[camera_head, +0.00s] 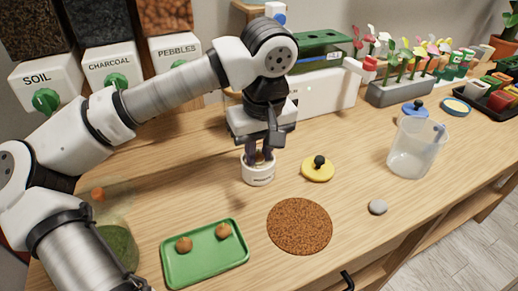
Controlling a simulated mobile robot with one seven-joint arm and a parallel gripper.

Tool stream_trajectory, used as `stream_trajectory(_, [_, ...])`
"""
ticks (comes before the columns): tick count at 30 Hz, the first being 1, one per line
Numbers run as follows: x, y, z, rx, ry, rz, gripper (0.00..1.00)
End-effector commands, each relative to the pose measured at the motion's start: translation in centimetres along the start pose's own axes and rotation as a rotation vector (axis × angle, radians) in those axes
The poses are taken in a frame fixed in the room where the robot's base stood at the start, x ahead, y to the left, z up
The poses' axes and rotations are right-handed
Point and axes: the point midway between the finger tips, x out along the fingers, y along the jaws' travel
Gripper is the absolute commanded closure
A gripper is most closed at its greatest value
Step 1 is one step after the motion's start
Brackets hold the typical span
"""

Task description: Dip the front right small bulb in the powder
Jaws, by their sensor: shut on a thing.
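My gripper (262,154) points down over a small white pot (258,175) with a dark label, in the middle of the table. Its fingers are shut on a small brown bulb (259,158) at the pot's mouth. The fingers and rim hide most of this bulb. The powder inside the pot cannot be seen. A green tray (205,267) at the front holds two more small brown bulbs, one on the left (184,244) and one at the back right (223,231). The tray's front right part is bare.
A round brown mat (299,226) lies right of the tray. A yellow lid with a black knob (318,170), a grey stone (378,207) and a clear beaker (415,148) stand to the right. Soil, charcoal and pebble dispensers (113,70) stand at the back left.

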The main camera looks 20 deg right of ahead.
Motion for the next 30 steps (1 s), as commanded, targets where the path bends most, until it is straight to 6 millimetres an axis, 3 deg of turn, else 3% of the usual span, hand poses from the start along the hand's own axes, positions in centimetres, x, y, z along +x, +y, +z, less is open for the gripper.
stream_trajectory(30, [-7.0, -0.1, -0.8, 0.000, -0.001, -0.001, 0.98])
